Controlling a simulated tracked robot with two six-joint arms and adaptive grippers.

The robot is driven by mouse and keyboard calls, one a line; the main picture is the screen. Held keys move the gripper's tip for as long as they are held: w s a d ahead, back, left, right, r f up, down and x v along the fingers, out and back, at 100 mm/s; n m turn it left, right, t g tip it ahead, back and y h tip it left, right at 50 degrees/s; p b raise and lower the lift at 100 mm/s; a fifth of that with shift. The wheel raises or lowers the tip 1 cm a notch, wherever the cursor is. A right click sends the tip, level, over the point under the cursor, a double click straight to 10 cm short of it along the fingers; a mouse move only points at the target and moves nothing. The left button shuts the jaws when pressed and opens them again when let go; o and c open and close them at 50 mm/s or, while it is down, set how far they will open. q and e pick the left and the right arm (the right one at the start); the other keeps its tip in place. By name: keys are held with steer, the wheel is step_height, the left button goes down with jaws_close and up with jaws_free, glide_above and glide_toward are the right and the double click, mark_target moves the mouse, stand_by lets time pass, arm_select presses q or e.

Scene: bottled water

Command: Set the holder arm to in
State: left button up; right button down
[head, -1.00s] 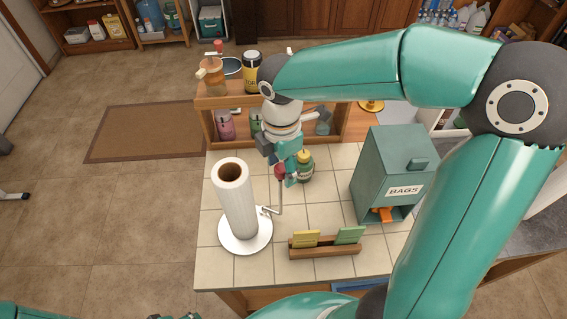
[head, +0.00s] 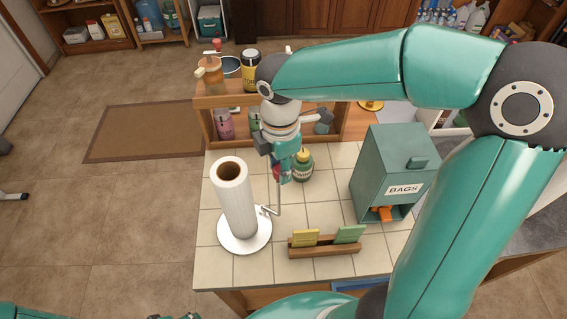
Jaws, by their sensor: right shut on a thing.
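A white paper towel roll (head: 235,205) stands upright on a holder with a round white base (head: 230,243). The holder arm (head: 279,196), a thin grey upright rod on a short link from the base, stands to the right of the roll, apart from it. A red knob at its top (head: 276,171) is mostly hidden by my right gripper (head: 286,176), which points down and is shut on the holder arm there.
A green bottle (head: 302,166) stands just right of the right gripper. A teal bags box (head: 385,175) is further right. A wooden card rack (head: 325,248) is in front. A wooden shelf (head: 205,104) with jars is behind. Bare tiles lie around the holder.

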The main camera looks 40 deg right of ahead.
steer(key=m, duration=0.1)
steer(key=s+a+m+b, duration=0.1)
steer(key=m, duration=0.1)
steer(key=shift+a+f, duration=0.15)
steer(key=shift+a, duration=0.05)
steer(key=shift+s+a+m+b, duration=0.1)
steer(key=shift+a+m+b, duration=0.3)
steer(key=shift+m, duration=0.9)
steer(key=shift+w+a+m+b, duration=0.15)
steer(key=shift+a+m, duration=0.55)
steer(key=shift+m, duration=0.6)
steer(key=shift+s+a+m+b, duration=0.2)
steer(key=shift+a+m, duration=0.35)
steer(key=shift+m, duration=0.75)
steer(key=c, duration=0.8)
jaws_free()
